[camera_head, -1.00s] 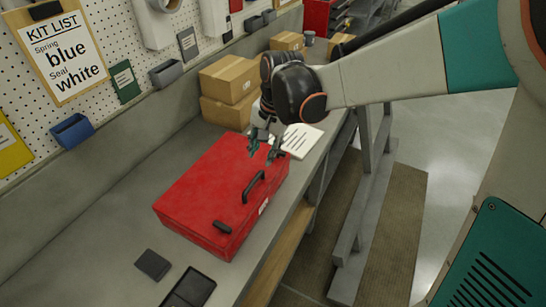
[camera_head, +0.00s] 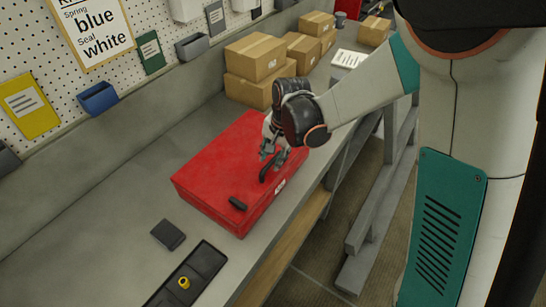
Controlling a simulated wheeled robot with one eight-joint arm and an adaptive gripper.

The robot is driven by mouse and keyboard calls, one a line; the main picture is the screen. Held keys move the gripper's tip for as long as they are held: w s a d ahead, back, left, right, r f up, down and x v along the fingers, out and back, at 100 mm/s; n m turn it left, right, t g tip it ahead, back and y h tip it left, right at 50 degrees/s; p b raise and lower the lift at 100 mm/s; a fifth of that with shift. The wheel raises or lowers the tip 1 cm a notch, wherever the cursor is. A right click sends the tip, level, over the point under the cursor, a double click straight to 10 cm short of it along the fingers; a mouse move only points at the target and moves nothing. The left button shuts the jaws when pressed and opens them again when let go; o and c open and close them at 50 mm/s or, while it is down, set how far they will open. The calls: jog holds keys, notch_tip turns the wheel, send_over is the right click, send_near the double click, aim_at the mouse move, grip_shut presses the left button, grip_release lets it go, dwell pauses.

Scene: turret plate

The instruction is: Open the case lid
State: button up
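The red case (camera_head: 215,165) lies on the grey bench with its lid closed. A black handle (camera_head: 264,174) is on its front right side, partly hidden by my gripper. A small black latch (camera_head: 238,203) sits at the near end of the same edge. My gripper (camera_head: 274,159) points down over the right part of the case, close to the handle. Its two fingers look apart, with nothing seen held between them. I cannot tell whether a fingertip touches the handle or lid.
Cardboard boxes (camera_head: 262,64) stand behind the case along the wall. A dark flat block (camera_head: 168,234) and a black tray (camera_head: 188,277) with a yellow ring (camera_head: 184,283) lie in front. The bench (camera_head: 100,195) is clear left of the case. Its front edge runs close by.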

jog(key=shift+f, duration=0.45)
grip_shut()
jog(key=shift+r, duration=0.1)
